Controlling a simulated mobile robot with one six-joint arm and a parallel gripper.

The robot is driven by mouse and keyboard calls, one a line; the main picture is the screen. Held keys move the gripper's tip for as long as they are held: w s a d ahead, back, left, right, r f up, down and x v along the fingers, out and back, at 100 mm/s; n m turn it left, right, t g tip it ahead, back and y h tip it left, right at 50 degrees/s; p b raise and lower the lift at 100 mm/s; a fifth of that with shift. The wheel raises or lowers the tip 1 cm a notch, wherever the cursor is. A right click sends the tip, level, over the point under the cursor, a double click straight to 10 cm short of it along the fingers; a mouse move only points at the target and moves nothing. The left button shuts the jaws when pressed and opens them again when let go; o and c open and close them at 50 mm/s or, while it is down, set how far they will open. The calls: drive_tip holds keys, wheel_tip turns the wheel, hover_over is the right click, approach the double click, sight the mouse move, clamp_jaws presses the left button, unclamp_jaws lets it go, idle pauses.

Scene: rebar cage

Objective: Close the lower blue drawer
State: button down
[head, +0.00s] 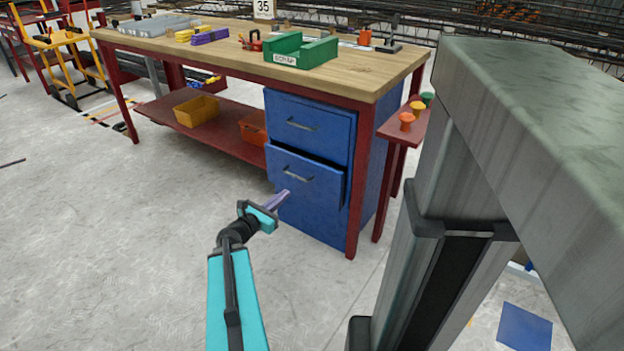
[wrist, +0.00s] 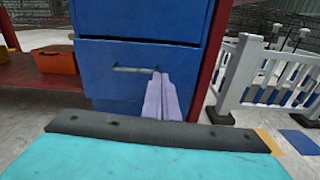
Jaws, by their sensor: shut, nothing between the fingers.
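The lower blue drawer (head: 310,208) of the workbench stands slightly open, with a dark gap along its top edge. In the wrist view, the drawer front (wrist: 115,92) fills the middle, with the handle (wrist: 135,69) just left of my fingertips. My gripper (head: 287,193) is shut and empty, its pale purple fingers pointing at the drawer front below the handle. The fingers also show in the wrist view (wrist: 158,80). I cannot tell whether the fingertips touch the front.
The upper blue drawer (head: 308,126) looks shut. A green bin (head: 300,52) stands on the wooden benchtop (head: 225,62). Yellow (head: 197,111) and orange (head: 253,128) bins sit on the red lower shelf. A white fence (wrist: 245,70) is at the right. The floor before the bench is clear.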

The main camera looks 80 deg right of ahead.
drive_tip(key=shift+s+d+r+n+g, duration=0.15)
drive_tip(key=shift+s+d+r, duration=0.2)
drive_tip(key=shift+s, duration=0.2)
drive_tip(key=shift+s+d+r+n+g, duration=0.2)
drive_tip(key=shift+s+r, duration=0.15)
drive_tip(key=shift+s, duration=0.15)
drive_tip(key=shift+d, duration=0.1)
drive_tip(key=b, duration=0.4)
approach(317, 167)
drive_tip(key=x, duration=0.4)
drive_tip(key=shift+s+d, duration=0.25)
drive_tip(key=shift+s, duration=0.05)
drive_tip(key=shift+x, duration=0.8)
drive_tip(key=shift+d, duration=0.1)
